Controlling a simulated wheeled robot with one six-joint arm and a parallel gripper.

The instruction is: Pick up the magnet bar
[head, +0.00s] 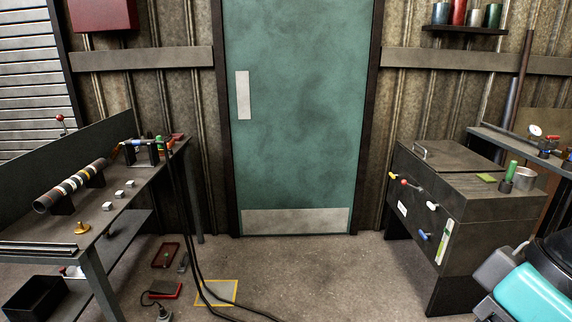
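I cannot tell for certain which thing is the magnet bar. A long, thin metal bar or rail (38,248) lies along the front left of the left workbench (130,205). A dark shaft with coloured bands (70,186) rests on dark supports behind it. Several small pale blocks (108,206) and a brass piece (82,227) sit on the bench top near the shaft. My gripper is not in view.
A grey cabinet (445,200) with coloured knobs stands at right, with a green-topped item (507,177) and a metal cup (524,178) on it. Black cables (190,240) run down to the floor, near a yellow marked square (231,287). The floor before the green door (295,110) is mostly clear.

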